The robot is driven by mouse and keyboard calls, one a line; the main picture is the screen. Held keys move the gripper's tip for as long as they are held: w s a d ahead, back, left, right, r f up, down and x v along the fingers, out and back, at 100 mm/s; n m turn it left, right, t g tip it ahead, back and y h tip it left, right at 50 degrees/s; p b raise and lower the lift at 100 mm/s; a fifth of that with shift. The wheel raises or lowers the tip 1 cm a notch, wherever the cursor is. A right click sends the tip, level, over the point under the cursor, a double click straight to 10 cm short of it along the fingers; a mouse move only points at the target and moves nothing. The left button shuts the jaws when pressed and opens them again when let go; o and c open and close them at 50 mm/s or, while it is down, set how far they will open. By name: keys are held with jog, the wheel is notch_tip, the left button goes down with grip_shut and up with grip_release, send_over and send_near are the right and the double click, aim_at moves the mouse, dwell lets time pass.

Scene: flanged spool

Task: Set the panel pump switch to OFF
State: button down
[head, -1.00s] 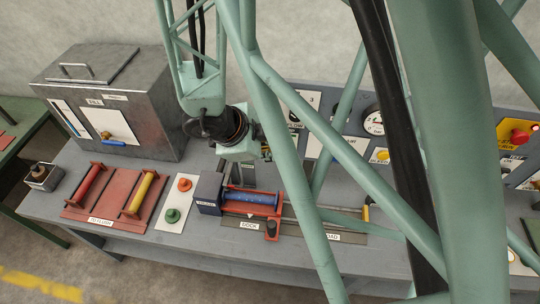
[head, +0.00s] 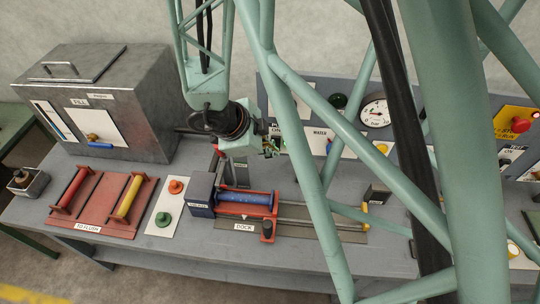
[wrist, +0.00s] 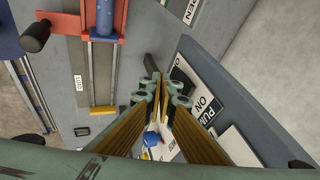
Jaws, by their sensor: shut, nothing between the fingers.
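My gripper (head: 272,148) is shut and empty, in front of the left part of the grey back panel (head: 350,84). In the wrist view its long fingers (wrist: 160,80) are together and point at the panel's lower edge. A white plate with a black PUMP ON label (wrist: 203,103) is just right of the fingertips. In the head view the plate (head: 290,105) is partly covered by my gripper and arm. The pump switch is not clearly visible, so I cannot tell its position. I cannot tell whether the fingers touch anything.
The dock with a blue spool (head: 246,198) lies below my gripper. A red rack (head: 100,205) and metal box (head: 110,100) stand left. A gauge (head: 375,112), a blue handle (wrist: 152,138) and a red button (head: 520,125) are on the panel. My arm struts block much of the right.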

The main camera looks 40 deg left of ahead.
aim_at(276, 143)
jog(key=shift+w+a+f, duration=0.2)
jog(key=shift+w+a, duration=0.05)
jog(key=shift+w, duration=0.2)
jog(key=shift+w+a+f, duration=0.15)
jog(key=shift+w+a, duration=0.05)
jog(key=shift+w, duration=0.25)
